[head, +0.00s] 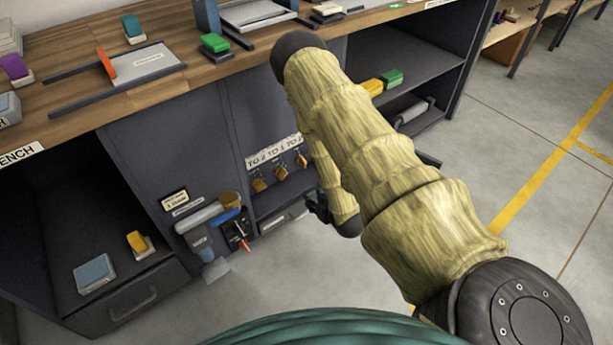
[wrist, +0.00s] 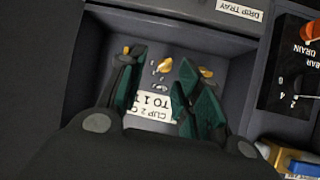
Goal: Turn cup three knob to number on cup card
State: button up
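Three small orange knobs (head: 281,172) sit in a row beneath a white card strip (head: 273,151) in a recess of the dark cabinet; I cannot tell which belongs to cup three. The wrist view looks into a dark recess, with upside-down print on a white card (wrist: 155,105) that seems to read "CUP 2" and "TO 1", partly covered by my fingers. Small orange pieces (wrist: 205,72) show beyond the fingers. My gripper (wrist: 162,62) is open, its two green-lined fingers apart with nothing seen held. In the head view my gripper (head: 318,206) is right of and below the knobs, partly hidden by my arm.
A "DRIP TRAY" label (wrist: 239,10) marks the recess edge. Right of it is a dark drain panel (wrist: 290,75) with numbers and an orange-red handle. The wooden bench top (head: 90,70) overhangs; floor is open at right.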

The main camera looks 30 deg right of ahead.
aim_at(305, 163)
jog(key=w+d+f+n+t+y+b, duration=0.2)
jog(key=w+d+f+t+b, duration=0.3)
jog(key=w+d+b, duration=0.5)
jog(key=shift+t, duration=0.5)
jog(key=w+b, duration=0.4)
jog(key=w, duration=0.1)
jog(key=w+b, duration=0.2)
jog(key=w, duration=0.1)
jog(key=shift+a+r, duration=0.1)
jog(key=shift+a, duration=0.2)
jog(key=shift+w+r+b, duration=0.1)
jog(key=shift+w+b, duration=0.3)
jog(key=shift+w, duration=0.45)
grip_shut()
